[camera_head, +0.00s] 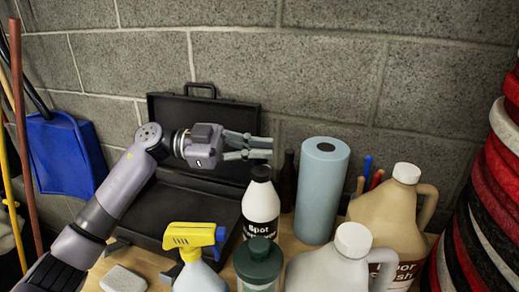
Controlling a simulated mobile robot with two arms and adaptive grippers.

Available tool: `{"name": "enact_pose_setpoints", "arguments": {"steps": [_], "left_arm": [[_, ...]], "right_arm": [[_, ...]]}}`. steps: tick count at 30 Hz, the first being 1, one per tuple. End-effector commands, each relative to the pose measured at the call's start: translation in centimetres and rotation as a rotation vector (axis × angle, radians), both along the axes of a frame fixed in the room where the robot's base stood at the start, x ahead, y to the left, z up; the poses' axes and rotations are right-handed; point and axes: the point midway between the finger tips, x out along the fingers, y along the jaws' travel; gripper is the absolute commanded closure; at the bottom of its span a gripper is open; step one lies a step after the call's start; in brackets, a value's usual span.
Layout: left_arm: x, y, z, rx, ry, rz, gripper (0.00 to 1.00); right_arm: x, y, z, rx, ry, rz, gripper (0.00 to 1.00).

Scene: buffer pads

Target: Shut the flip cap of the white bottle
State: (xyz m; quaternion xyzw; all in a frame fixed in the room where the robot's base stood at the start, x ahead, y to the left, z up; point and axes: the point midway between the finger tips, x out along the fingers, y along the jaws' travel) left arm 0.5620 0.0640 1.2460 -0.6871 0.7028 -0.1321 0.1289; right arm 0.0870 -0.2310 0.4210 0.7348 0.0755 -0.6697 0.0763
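The white bottle (261,201) with a black cap (261,173) and a dark label stands on the table, near the middle of the view. Its cap is small here, and I cannot tell whether a flip lid stands up. My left gripper (268,147) is above and slightly behind or over the bottle's cap, pointing right, apart from it in the picture. Its fingers show a narrow gap with nothing between them. My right gripper is not in view.
An open black case (170,207) lies behind the bottle. A yellow spray bottle (190,236), green-lidded jar (259,262), white jug (330,270), tan jug (385,210) and blue roll (321,195) crowd around it. A white block (123,280) lies front left. Red and black pads (490,190) stack at right.

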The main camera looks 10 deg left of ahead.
Motion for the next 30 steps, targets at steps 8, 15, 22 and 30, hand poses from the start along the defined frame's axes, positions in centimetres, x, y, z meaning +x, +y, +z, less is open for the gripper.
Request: {"name": "enact_pose_setpoints", "arguments": {"steps": [8, 15, 22, 30], "left_arm": [[-0.02, 0.01, -0.05, 0.001, 0.0, -0.001, 1.0], [-0.04, 0.0, -0.08, 0.001, -0.006, -0.001, 1.0], [-0.1, 0.0, -0.13, 0.001, -0.016, -0.001, 1.0], [-0.29, 0.0, -0.27, 0.001, -0.059, -0.001, 1.0]], "right_arm": [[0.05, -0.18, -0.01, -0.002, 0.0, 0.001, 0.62], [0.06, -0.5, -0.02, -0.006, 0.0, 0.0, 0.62], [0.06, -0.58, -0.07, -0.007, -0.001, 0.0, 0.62], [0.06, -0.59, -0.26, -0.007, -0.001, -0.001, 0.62]]}}
